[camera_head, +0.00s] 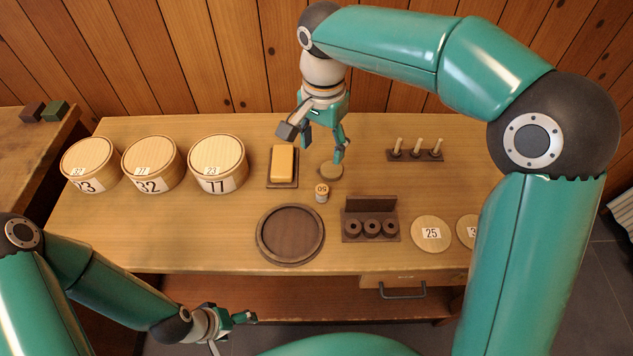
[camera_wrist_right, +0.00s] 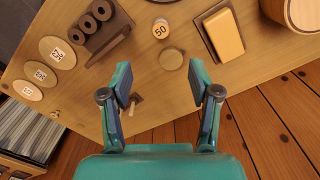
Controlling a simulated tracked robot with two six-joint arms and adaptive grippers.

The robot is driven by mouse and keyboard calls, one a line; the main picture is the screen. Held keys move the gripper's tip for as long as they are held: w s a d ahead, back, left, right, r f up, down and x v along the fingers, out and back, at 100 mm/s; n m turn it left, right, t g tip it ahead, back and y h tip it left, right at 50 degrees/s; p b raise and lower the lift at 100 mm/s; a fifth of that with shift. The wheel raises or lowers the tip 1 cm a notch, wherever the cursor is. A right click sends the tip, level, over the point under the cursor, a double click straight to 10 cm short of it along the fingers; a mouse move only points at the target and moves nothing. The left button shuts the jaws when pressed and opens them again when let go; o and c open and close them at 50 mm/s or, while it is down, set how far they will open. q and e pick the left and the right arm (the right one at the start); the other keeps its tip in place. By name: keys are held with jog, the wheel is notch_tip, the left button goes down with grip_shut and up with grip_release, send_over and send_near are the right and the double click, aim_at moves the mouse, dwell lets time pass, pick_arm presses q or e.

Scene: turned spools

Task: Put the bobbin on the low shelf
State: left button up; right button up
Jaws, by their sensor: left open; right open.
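A small pale wooden cylinder labelled 50 (camera_head: 321,192) stands on the table; it may be the bobbin, but I cannot tell for sure. It also shows in the right wrist view (camera_wrist_right: 161,29). The low shelf (camera_head: 290,299) is a reddish-brown board under the table's front edge, partly hidden by my arms. My right gripper (camera_head: 315,143) is open and empty, pointing down behind the cylinder, near a small plain round disc (camera_head: 330,171). In the wrist view the disc (camera_wrist_right: 171,59) lies just beyond the open fingers. My left gripper (camera_head: 232,333) is open and empty in front of the shelf.
Three round boxes (camera_head: 153,166) stand at the left of the table (camera_head: 380,265). A yellow block on a dark tray (camera_head: 282,183), a round dark tray (camera_head: 290,262), a rack of three dark rings (camera_head: 371,240), a peg stand (camera_head: 415,156) and labelled discs (camera_head: 431,248) surround the cylinder.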

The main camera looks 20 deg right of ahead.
send_near(322, 188)
jog(key=f, duration=0.5)
jog(key=shift+s+a+f, duration=0.1)
jog(key=shift+s+f, duration=0.15)
jog(key=shift+s, duration=0.05)
jog(key=shift+w+f+p, duration=0.15)
jog(key=shift+f+p, duration=0.3)
jog(key=shift+f, duration=2.2)
jog(key=c, duration=1)
jog(key=shift+r, duration=0.1)
